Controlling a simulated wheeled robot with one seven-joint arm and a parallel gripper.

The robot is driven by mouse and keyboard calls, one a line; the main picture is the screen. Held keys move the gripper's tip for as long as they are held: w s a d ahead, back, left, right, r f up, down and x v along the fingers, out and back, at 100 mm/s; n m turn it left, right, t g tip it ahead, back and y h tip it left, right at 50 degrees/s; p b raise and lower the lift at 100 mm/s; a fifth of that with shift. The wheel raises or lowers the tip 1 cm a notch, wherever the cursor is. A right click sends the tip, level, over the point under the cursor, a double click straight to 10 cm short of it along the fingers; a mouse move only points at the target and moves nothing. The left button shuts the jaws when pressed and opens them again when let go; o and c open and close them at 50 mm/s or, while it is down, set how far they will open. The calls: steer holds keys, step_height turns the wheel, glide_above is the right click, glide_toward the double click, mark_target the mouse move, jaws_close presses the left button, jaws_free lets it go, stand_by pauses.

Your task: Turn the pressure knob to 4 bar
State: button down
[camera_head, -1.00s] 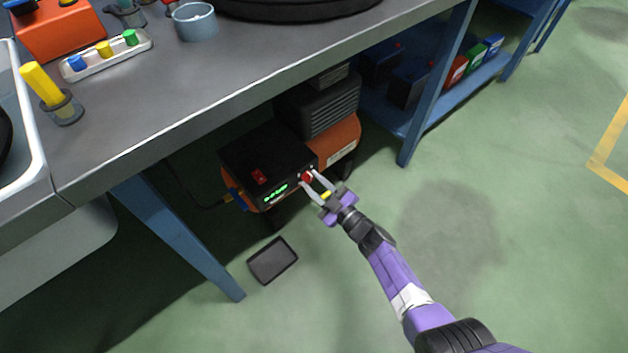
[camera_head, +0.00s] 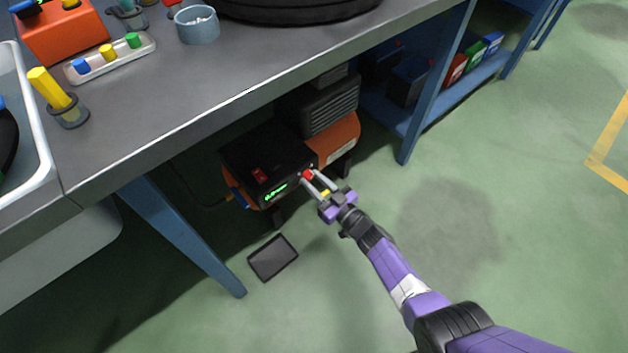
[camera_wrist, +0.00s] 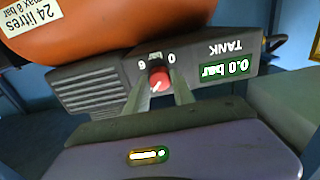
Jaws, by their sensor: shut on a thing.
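The red pressure knob (camera_wrist: 159,77) is on the dark front panel of the compressor, with a white pointer mark on its face. The panel appears upside down in the wrist view, with 0 and 6 printed by the knob. My gripper (camera_wrist: 159,86) is shut on the knob, one finger on each side. The green TANK display (camera_wrist: 226,72) reads 0.0 bar. In the head view, the knob (camera_head: 308,174) is at the panel's right end, and my gripper (camera_head: 313,178) reaches it from the lower right.
The orange compressor tank (camera_head: 345,135) sits under the grey workbench (camera_head: 240,85). A blue bench leg (camera_head: 185,235) stands left, another (camera_head: 425,110) right. A dark tablet-like thing (camera_head: 273,258) lies on the floor below. The floor to the right is open.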

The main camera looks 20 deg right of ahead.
stand_by(0.3)
steer(key=c, duration=1.1)
jaws_free()
steer(key=p+v, duration=0.3)
steer(key=v, duration=0.4)
steer(key=shift+s+d, duration=0.1)
steer(key=shift+s, duration=0.25)
